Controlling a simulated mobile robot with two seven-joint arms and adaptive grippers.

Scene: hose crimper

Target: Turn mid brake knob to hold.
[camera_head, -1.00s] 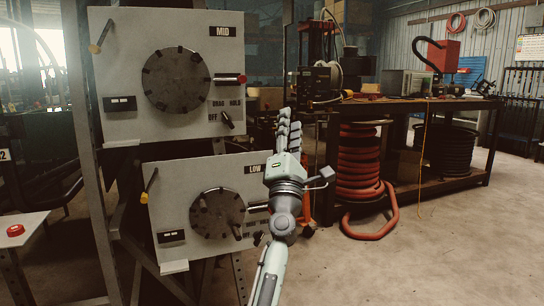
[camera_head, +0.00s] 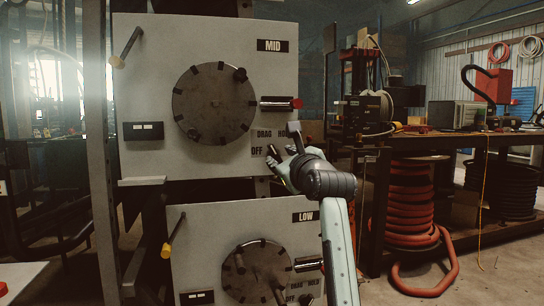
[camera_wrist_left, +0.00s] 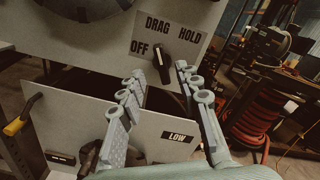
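The MID panel (camera_head: 150,80) is a pale upright plate with a large dark round disc. Its small black brake knob (camera_head: 271,153) sits at the lower right under the DRAG and HOLD labels, with OFF to its left. In the left wrist view the knob (camera_wrist_left: 164,66) has a white mark on its upper end, pointing up and slightly left, toward DRAG. My left gripper (camera_head: 287,158) is at the knob, partly covering the label plate. In the wrist view its two grey fingers (camera_wrist_left: 160,73) are spread, with the knob between their tips; contact is unclear. My right gripper is not seen.
The LOW panel (camera_head: 200,225) with a similar disc is just below. A red-tipped rod (camera_head: 280,104) juts from the MID panel above my gripper. A workbench with a coiled red hose (camera_head: 408,205) stands at the right.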

